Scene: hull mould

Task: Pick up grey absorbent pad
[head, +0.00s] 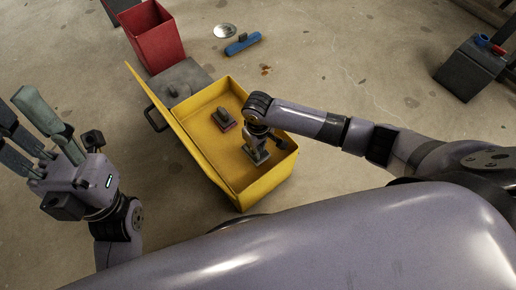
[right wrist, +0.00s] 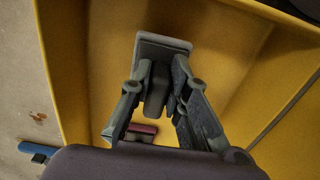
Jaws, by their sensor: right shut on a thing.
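My right gripper (head: 257,143) reaches down into the yellow tray (head: 284,178) near its right end. It is shut on a grey thing with a flat plate, which I take for the grey absorbent pad (head: 257,156). In the right wrist view the grey pad (right wrist: 163,46) shows between the two fingers (right wrist: 157,90). I cannot tell whether it touches the tray floor. My left gripper (head: 22,120) is at the far left, outside the tray, with its fingers apart and seemingly empty.
A grey block with a reddish base (head: 223,119) lies in the tray, left of my right gripper. A dark box (head: 466,71) stands at right.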

